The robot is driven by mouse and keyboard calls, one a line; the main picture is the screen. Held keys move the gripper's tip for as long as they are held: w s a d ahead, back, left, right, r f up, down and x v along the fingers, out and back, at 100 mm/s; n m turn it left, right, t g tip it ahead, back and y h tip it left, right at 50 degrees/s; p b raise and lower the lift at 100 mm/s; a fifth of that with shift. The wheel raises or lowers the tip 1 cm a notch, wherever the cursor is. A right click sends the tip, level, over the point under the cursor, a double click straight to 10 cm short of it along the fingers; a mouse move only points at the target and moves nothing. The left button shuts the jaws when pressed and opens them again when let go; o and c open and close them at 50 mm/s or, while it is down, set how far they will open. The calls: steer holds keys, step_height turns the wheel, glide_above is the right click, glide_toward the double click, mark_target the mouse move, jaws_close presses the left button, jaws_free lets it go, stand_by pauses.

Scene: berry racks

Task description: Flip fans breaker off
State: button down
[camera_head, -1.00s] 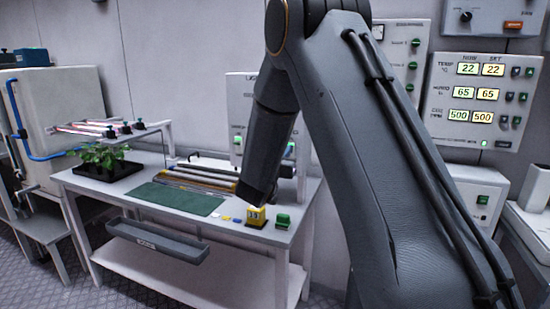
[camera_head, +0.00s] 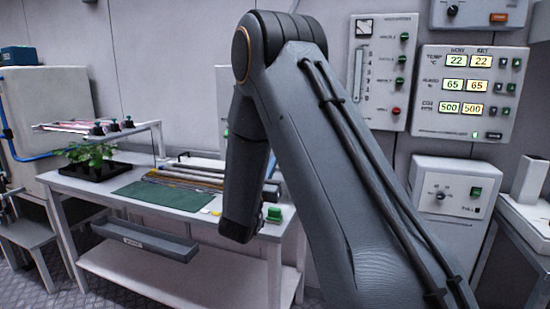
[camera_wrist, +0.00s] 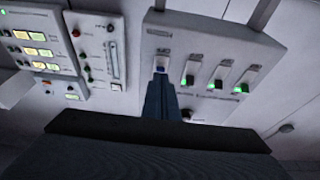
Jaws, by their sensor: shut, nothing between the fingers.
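The breaker panel (camera_wrist: 215,45) is a pale wall box in the wrist view, with a row of several small switches. Its labels are too blurred to read. Three switches to the right, such as the rightmost switch (camera_wrist: 245,77), have green lights below them. The leftmost switch (camera_wrist: 161,63) is right at the tips of my gripper (camera_wrist: 160,76); I cannot tell whether they touch. My gripper's dark fingers are together and empty, and hide what lies below that switch. In the head view my arm hides nearly all of the breaker panel (camera_head: 221,90) and my fingers.
A bench (camera_head: 95,190) with a green mat (camera_head: 160,195), a plant tray (camera_head: 92,171) and a green-topped button (camera_head: 273,213) stands below. A gauge panel (camera_head: 385,75) and a climate display panel (camera_head: 470,90) hang to the right; the climate panel (camera_wrist: 40,38) also shows in the wrist view.

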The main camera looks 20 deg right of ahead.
steer(key=shift+s+a+f+b, duration=0.2)
steer(key=shift+s+a+f, duration=0.15)
steer(key=shift+f, duration=0.2)
steer(key=shift+s+a+f+b, duration=0.2)
steer(key=shift+s+a+f, duration=0.05)
steer(key=shift+s+f, duration=0.25)
steer(key=shift+w, duration=0.15)
steer(key=s+a+f+n+g+y, duration=0.6)
steer(key=s+a+f+y, duration=0.3)
steer(key=f+y, duration=0.35)
steer(key=s+f+n+g+y, duration=0.1)
steer(key=s+g, duration=0.9)
steer(key=s, duration=1.7)
steer(key=shift+a+f+n+y+p, duration=0.4)
steer(key=shift+f+n, duration=0.2)
steer(key=shift+f, duration=0.25)
steer(key=shift+a, duration=0.2)
